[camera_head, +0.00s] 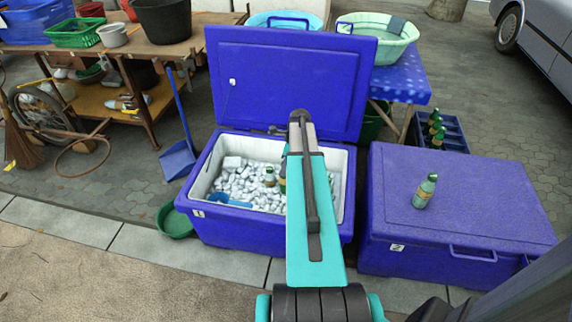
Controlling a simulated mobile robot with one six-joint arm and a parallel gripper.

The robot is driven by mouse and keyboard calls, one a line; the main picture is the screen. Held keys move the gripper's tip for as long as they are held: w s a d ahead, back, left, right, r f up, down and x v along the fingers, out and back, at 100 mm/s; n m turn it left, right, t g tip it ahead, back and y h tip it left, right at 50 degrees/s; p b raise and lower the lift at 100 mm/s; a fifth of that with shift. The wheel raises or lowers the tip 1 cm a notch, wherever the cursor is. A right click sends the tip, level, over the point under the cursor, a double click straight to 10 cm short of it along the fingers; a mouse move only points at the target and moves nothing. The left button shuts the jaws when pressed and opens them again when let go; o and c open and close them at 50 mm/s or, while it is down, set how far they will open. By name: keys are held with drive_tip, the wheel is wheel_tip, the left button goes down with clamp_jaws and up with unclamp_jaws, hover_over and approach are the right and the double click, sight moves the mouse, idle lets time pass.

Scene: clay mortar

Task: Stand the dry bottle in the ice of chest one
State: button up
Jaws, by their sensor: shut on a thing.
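Chest one (235,232) is a blue cooler marked 1, its lid (290,80) standing open at the back. White ice (235,185) fills much of it. A green bottle with a pale label (269,177) stands in the ice, its lower part sunk. Part of another bottle (282,181) shows just right of it at the edge of my arm; most of it is hidden, and I cannot tell whether it is held. A green bottle (425,191) stands on the closed lid of chest two. My arm reaches over chest one and hides my gripper. I cannot tell which bottle is dry.
A blue scoop (228,201) lies in the ice at front left. Chest two (460,225) stands to the right, shut. Behind it is a crate (453,136) with several bottles. A green bowl (174,220) and a dustpan (178,160) are left of chest one.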

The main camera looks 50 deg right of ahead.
drive_tip(key=shift+s+d+f+b+x, duration=0.1)
drive_tip(key=shift+s+d+b+x, duration=0.15)
drive_tip(key=shift+b+x, duration=1.15)
drive_tip(key=shift+s+d+f+b+x, duration=0.25)
drive_tip(key=shift+b+x, duration=0.6)
drive_tip(key=shift+x, duration=1.05)
drive_tip(key=shift+s+d+r+b+x, duration=0.1)
drive_tip(key=shift+s+b+x, duration=0.25)
drive_tip(key=shift+b+x, duration=1.05)
drive_tip(key=s+d+b+x, duration=0.1)
drive_tip(key=x, duration=0.8)
drive_tip(key=shift+s+f+b, duration=0.2)
drive_tip(key=shift+f+b, duration=0.15)
drive_tip(key=shift+f, duration=0.6)
drive_tip(key=o, duration=1.6)
drive_tip(key=shift+w+a+r+p+v, duration=0.2)
drive_tip(key=shift+w+a+p+v, duration=0.45)
drive_tip(key=shift+p+v, duration=3)
drive_tip(key=shift+w+a+r+p+v, duration=0.3)
drive_tip(key=shift+w+p+v, duration=1.15)
drive_tip(key=shift+v, duration=3.65)
drive_tip(key=shift+w+a+r+p+v, duration=0.15)
drive_tip(key=shift+a+p+v, duration=0.5)
drive_tip(key=shift+p+v, duration=3.3)
